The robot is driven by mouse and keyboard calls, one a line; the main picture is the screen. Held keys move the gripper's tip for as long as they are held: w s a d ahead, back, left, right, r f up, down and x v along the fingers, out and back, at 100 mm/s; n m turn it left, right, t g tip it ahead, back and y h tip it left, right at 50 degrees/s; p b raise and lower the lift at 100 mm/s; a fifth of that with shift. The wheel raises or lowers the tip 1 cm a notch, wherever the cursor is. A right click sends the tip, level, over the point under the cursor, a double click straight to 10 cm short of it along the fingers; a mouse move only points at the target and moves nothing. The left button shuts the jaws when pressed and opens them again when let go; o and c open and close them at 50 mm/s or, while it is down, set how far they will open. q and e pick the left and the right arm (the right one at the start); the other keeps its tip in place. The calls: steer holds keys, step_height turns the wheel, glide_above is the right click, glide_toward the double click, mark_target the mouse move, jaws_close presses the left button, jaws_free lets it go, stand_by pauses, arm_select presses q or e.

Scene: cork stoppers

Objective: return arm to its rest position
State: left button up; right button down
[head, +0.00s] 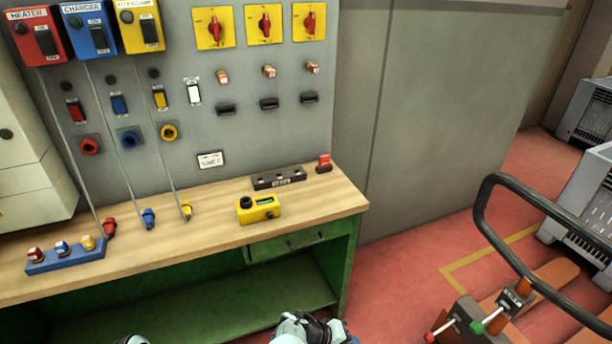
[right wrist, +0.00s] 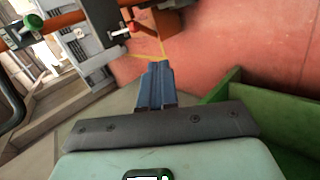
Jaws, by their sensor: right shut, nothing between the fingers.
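My right gripper (right wrist: 157,72) shows in the right wrist view with its two blue fingers together and nothing between them. It points over the red floor, with the green bench side to its right. In the head view only part of my right arm shows at the bottom edge, in front of the bench. A small piece of my left arm shows at the bottom edge too, left of the right one. My left gripper is out of view.
The wooden workbench (head: 330,203) holds a yellow device (head: 258,209), a black holder (head: 279,178), a red block (head: 324,163) and a blue rack (head: 68,257). Orange-brown stoppers (head: 269,71) sit on the grey panel (head: 240,130). A pallet truck handle (head: 484,206) stands at the right.

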steer(key=s+d+f+g+y+b, duration=0.1)
steer(key=s+d+f, duration=0.15)
steer(key=f, duration=0.35)
steer(key=s+d+f+g+y, duration=0.2)
steer(key=s+f, duration=0.1)
steer(key=f, duration=0.2)
arm_select(q)
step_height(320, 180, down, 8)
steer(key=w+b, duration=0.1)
steer(key=b, duration=0.7)
arm_select(e)
steer(key=s+a+f+m+y, duration=0.1)
steer(key=s+f+m+y, duration=0.3)
steer(key=s+f, duration=0.6)
steer(key=s+a+f+m+y, duration=0.1)
steer(key=s+f+m+y, duration=0.2)
steer(key=s+f+y, duration=0.7)
arm_select(q)
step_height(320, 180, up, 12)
steer(key=p, duration=1.3)
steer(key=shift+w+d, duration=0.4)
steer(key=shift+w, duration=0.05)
arm_select(e)
step_height(320, 180, up, 16)
steer(key=s+h, duration=0.2)
steer(key=h, duration=0.2)
steer(key=shift+a+f+n, duration=0.25)
steer(key=shift+a+n, duration=0.05)
